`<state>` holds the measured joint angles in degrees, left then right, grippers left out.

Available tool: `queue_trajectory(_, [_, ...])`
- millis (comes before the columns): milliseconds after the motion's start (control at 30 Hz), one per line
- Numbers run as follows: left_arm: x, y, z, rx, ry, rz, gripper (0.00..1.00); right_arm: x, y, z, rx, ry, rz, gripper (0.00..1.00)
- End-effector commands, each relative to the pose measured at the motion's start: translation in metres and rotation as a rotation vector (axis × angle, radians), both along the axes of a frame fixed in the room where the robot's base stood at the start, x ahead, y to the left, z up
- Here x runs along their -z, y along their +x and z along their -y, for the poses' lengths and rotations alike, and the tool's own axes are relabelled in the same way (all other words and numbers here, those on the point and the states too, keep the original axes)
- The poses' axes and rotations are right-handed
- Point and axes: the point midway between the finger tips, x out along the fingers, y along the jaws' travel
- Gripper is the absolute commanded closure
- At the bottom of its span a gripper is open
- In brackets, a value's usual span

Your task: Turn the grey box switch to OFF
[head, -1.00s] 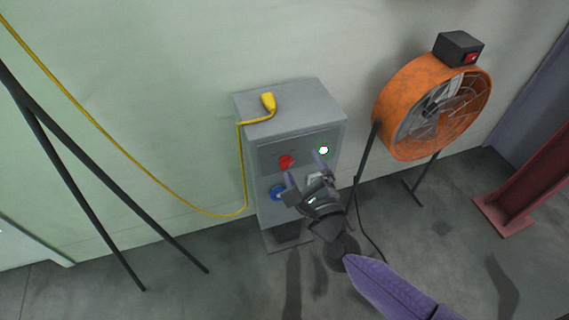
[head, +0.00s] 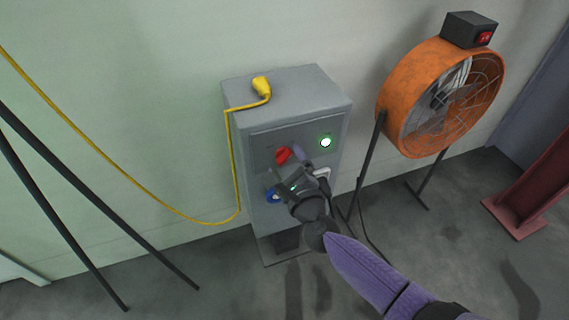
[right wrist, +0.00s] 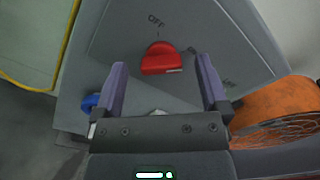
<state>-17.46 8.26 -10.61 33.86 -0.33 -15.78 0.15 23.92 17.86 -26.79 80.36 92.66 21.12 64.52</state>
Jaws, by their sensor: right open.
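The grey box (head: 295,95) stands against the wall, with a red rotary switch (head: 283,155) on its front panel. In the right wrist view the red switch (right wrist: 161,59) sits just beyond the fingertips, between their lines, below an "OFF" label (right wrist: 156,20). A second label to its lower right is partly hidden and I cannot read it fully. My right gripper (head: 288,163) is open and empty in front of the panel; in the right wrist view its two purple fingers (right wrist: 160,75) point at the switch. I cannot tell whether they touch it. My left gripper is not in view.
A lit green lamp (head: 325,142) and a blue socket (head: 272,194) are on the box front. A yellow plug and cable (head: 262,88) lie on top. An orange fan (head: 415,95) stands at right, a dark stand (head: 75,200) at left.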

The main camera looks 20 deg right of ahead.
Motion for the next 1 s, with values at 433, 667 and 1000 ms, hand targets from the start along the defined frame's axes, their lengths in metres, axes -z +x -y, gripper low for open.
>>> queue_trajectory(433, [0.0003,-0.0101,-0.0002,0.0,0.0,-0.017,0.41,-0.0007,0.0098,-0.0003,0.001,0.0,0.001,0.21])
queue_trajectory(667, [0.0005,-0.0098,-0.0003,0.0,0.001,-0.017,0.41,-0.0006,0.0097,-0.0003,0.0,0.0,0.0,0.69])
queue_trajectory(1000, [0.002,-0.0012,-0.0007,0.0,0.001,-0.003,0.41,-0.0005,0.0095,-0.0005,0.0,-0.013,0.0,1.0])
